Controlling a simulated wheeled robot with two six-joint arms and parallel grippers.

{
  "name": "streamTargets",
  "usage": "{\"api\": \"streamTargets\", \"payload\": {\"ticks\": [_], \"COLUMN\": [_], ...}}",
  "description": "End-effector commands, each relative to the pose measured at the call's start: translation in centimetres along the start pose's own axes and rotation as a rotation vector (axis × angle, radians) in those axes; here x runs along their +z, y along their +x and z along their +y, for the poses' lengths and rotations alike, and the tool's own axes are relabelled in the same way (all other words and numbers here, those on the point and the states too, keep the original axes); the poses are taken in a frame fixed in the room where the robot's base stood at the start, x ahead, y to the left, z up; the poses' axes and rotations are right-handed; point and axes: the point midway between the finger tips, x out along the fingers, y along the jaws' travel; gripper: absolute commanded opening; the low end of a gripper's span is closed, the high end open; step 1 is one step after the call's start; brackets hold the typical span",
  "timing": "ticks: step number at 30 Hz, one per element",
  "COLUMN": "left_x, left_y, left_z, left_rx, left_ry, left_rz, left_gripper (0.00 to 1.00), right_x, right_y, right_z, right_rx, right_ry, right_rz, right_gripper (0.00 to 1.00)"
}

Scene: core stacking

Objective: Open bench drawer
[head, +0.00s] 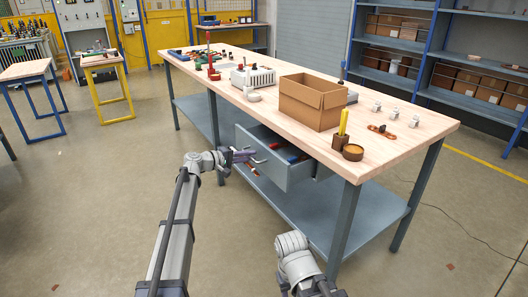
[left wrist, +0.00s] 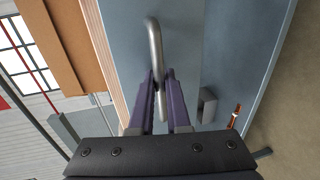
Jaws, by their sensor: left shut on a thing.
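The grey-blue bench drawer (head: 274,170) stands pulled out from under the wooden bench top. Its inside shows, with red and blue items in it. My left gripper (head: 254,160) is at the drawer's front face. In the left wrist view its two dark fingers (left wrist: 160,82) are shut on the metal bar handle (left wrist: 153,35), one on each side of the bar. The drawer front (left wrist: 205,60) fills much of that view. My right arm shows at the bottom of the head view, but its gripper fingers cannot be made out.
A lower shelf (head: 340,218) runs under the bench.

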Motion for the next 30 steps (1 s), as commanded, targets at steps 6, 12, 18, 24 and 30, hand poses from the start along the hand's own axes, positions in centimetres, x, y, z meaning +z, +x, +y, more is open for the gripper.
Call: {"api": "streamTargets", "payload": {"ticks": [6, 12, 18, 24, 30], "left_x": [0.2, 0.1, 0.1, 0.1, 0.0], "left_y": [-4.7, -7.4, -8.6, -8.9, -8.9], "left_z": [-1.0, -1.6, -1.9, -1.9, -1.9], "left_rx": [-0.001, -0.002, -0.001, -0.001, -0.001], "left_ry": [0.000, 0.001, 0.001, 0.001, 0.001], "left_rz": [0.001, 0.000, -0.001, -0.002, -0.002], "left_gripper": [0.00, 0.00, 0.00, 0.00, 0.00], "right_x": [0.0, 0.0, 0.0, 0.0, 0.0], "right_y": [0.0, 0.0, 0.0, 0.0, 0.0], "right_z": [0.0, 0.0, 0.0, 0.0, 0.0], "right_rx": [0.000, 0.000, 0.000, 0.000, 0.000], "right_ry": [0.000, 0.000, 0.000, 0.000, 0.000], "right_rz": [0.000, 0.000, 0.000, 0.000, 0.000], "right_gripper": [0.50, 0.50, 0.50, 0.50, 0.50]}}
